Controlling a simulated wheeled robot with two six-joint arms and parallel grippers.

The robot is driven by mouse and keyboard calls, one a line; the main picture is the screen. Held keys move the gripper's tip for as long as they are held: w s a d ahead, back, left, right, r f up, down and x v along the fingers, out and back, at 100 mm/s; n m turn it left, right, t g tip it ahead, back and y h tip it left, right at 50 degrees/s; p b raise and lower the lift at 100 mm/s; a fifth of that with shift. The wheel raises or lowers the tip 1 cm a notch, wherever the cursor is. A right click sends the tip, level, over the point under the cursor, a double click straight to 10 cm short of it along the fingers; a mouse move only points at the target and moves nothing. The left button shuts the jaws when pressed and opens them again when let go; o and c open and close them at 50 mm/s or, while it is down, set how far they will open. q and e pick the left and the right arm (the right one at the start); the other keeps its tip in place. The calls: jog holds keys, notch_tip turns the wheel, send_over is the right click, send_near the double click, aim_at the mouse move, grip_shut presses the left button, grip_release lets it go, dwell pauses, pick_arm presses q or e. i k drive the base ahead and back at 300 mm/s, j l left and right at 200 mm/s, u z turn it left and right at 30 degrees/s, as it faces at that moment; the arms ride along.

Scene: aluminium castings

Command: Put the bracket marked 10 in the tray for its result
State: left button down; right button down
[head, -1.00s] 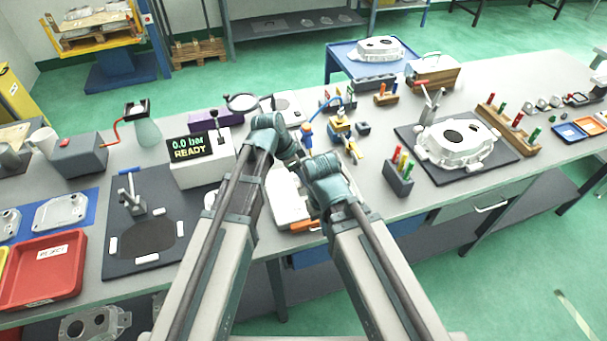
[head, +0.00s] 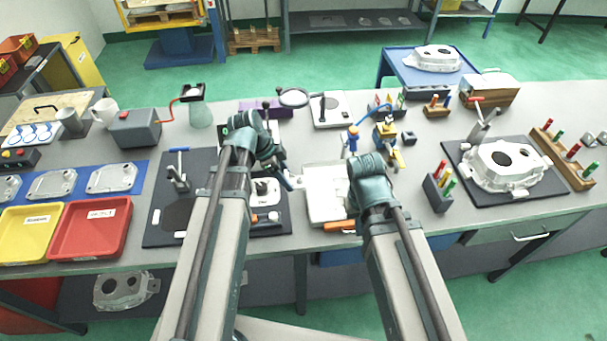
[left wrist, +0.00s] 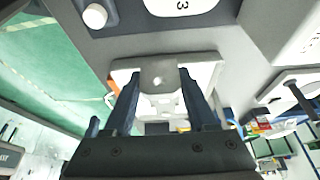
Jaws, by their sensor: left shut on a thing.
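My left gripper (head: 288,181) is over the bench, between the dark mat and a white flat unit. In the left wrist view its fingers (left wrist: 158,82) are shut on a pale grey bracket (left wrist: 157,74) with a round hole. No number on the bracket can be read. In the head view the wrist mostly hides the bracket. A red tray (head: 90,229) and a yellow tray (head: 28,235) stand at the left front edge of the bench, both labelled, the writing too small to read now. My right wrist (head: 371,182) is over the white unit's right side and hides its gripper.
The white unit (head: 325,195) lies just right of my left gripper. The dark mat (head: 160,235) with a small clamp stand (head: 178,178) lies between gripper and trays. Cover plates lie on a blue mat (head: 140,168) behind the trays. A casting (head: 503,165) stands right.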

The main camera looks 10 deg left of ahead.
aim_at(29, 237)
jog(key=k+j, duration=0.15)
jog(key=j, duration=0.3)
jog(key=k+j, duration=0.1)
jog(key=j, duration=0.35)
jog(key=k+j, duration=0.15)
jog(key=j, duration=0.3)
jog(key=k+j, duration=0.15)
jog(key=j, duration=0.3)
jog(key=k+j, duration=0.1)
jog(key=j, duration=0.35)
jog(key=k+j, duration=0.15)
jog(key=j, duration=0.3)
jog(key=k+j, duration=0.15)
jog(key=j, duration=0.3)
jog(key=k+j, duration=0.1)
jog(key=j, duration=0.4)
jog(key=l+u, duration=0.05)
